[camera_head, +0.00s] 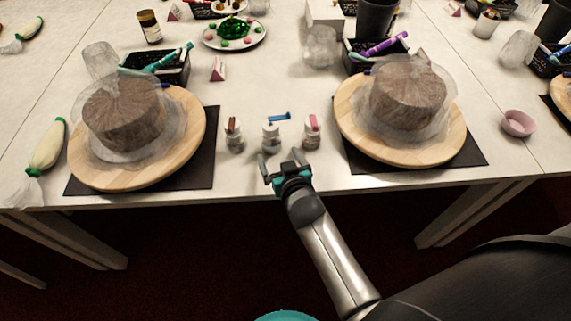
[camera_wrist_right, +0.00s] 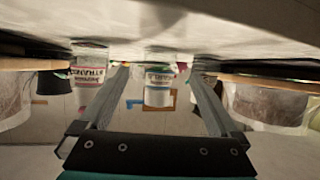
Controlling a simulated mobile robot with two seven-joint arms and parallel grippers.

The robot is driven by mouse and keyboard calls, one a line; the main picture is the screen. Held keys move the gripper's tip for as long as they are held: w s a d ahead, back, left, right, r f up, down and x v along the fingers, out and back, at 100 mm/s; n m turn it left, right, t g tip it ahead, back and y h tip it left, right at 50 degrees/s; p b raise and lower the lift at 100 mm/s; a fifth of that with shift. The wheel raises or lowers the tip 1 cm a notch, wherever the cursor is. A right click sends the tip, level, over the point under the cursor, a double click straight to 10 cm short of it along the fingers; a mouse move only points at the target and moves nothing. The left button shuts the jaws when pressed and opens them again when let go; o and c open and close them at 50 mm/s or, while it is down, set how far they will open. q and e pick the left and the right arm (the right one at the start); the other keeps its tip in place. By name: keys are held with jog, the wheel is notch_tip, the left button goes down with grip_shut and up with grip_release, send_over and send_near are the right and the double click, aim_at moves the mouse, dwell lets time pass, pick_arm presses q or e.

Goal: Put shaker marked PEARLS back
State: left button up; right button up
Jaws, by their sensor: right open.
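Three small clear shakers stand in a row on the table (camera_head: 255,185) between the two turntables: a left one with a brown top (camera_head: 235,138), a middle one with a blue piece by its top (camera_head: 271,138), and a right one with a pink top (camera_head: 312,135). I cannot read which is marked PEARLS. My right gripper (camera_head: 284,170) is open and empty, low at the table's front edge, just short of the middle shaker. In the right wrist view, a shaker (camera_wrist_right: 159,88) shows between the fingers, apart from them; another with a red-lettered label (camera_wrist_right: 88,75) is outside them. My left gripper is out of view.
A wooden turntable with a wrapped brown cake stands on each side, left (camera_head: 190,135) and right (camera_head: 350,115), each on a black mat. Black baskets (camera_head: 170,72) and a plate of sweets (camera_head: 235,45) stand behind. A piping bag (camera_head: 48,145) lies far left.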

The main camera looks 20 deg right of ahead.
jog(key=p+v, duration=0.1)
jog(key=v, duration=0.5)
jog(key=shift+s, duration=0.15)
dwell(1.5)
